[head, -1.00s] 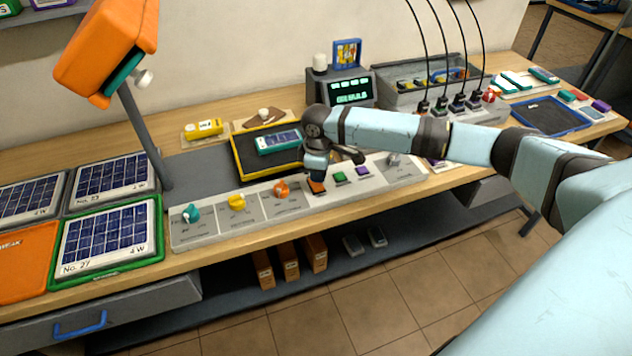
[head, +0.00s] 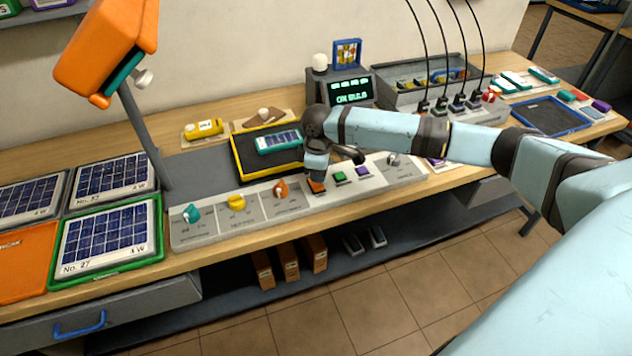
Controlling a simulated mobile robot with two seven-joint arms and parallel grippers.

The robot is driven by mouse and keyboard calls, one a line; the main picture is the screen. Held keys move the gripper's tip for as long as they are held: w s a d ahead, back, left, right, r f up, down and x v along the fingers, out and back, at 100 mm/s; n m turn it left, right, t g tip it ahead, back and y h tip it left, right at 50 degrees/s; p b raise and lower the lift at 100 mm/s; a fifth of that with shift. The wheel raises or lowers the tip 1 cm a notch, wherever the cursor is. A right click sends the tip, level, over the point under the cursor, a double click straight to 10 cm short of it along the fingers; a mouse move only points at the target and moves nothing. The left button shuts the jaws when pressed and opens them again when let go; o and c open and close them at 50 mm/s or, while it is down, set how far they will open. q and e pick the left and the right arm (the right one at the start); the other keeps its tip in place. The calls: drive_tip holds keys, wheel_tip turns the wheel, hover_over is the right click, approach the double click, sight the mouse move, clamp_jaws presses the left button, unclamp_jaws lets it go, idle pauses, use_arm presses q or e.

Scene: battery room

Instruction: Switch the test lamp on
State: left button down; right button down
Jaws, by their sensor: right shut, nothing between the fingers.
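A large lamp (head: 105,45) with an orange hood and teal rim stands on a grey post at the upper left; I see no clear glow from it. A long grey control panel (head: 255,218) runs along the bench front. It carries a teal knob (head: 192,213), a yellow knob (head: 236,202), an orange knob (head: 281,189), an orange button (head: 318,188), a green button (head: 339,176) and a purple button (head: 361,171). My right gripper (head: 317,180) is shut and points down at the orange button, partly covering it; contact is hard to tell. My left gripper is out of view.
A yellow-edged tray (head: 243,172) holding a teal device (head: 279,141) lies behind the panel. A dark box with a green display (head: 351,93) stands behind my right arm. Solar panels (head: 108,236) fill the bench's left side. A cabled grey box (head: 395,100) stands at the back right.

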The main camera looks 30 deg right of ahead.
sight(318, 186)
drive_tip(key=shift+s+f, duration=0.1)
drive_tip(key=shift+f, duration=1.3)
idle(0.7)
drive_tip(key=shift+r, duration=0.1)
wheel_tip(318, 186, up, 5)
drive_tip(key=p, duration=0.6)
drive_tip(key=shift+r+p, duration=0.95)
drive_tip(key=shift+p, duration=0.05)
drive_tip(key=shift+f, duration=0.1)
